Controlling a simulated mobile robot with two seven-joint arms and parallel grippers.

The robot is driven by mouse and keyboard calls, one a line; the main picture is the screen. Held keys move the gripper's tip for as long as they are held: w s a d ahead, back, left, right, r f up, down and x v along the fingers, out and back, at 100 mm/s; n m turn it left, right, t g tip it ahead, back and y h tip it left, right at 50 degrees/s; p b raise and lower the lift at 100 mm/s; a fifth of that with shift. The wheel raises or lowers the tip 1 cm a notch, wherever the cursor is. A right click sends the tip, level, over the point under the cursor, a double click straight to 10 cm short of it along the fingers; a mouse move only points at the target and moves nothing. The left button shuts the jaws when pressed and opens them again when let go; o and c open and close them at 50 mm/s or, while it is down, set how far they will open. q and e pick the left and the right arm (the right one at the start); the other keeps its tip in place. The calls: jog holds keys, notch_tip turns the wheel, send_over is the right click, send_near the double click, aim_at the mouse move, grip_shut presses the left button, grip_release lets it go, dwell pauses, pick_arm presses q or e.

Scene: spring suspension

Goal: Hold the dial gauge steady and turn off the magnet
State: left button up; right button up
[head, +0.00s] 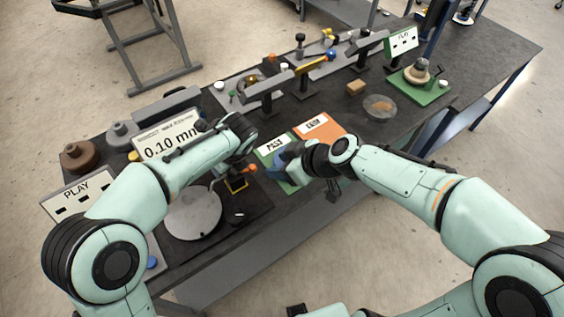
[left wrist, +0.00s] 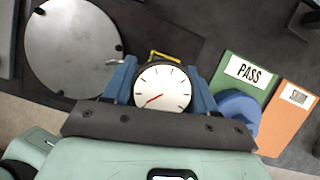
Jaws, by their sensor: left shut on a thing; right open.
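The dial gauge (left wrist: 162,88) has a round white face with a red needle and sits between the blue fingers of my left gripper (left wrist: 162,92), which is shut on it. In the head view my left arm hides the gauge. A small yellow-edged dark block (head: 237,184) with an orange tip beside it stands just below my left wrist; I cannot tell whether it is the magnet. A yellow bar (left wrist: 165,57) shows behind the gauge in the left wrist view. My right gripper (head: 287,163) is open over the green PASS card, right of my left gripper; nothing shows in it.
A grey round plate (head: 193,214) lies on a dark mat at left. The green PASS card (head: 272,147) and an orange card (head: 320,128) lie beside my right gripper. A 0.10 mm display (head: 168,137) stands behind my left arm. Several fixtures fill the table's back.

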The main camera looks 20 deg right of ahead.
pick_arm(q)
jog(key=o, duration=1.4)
jog(key=shift+o, duration=0.2)
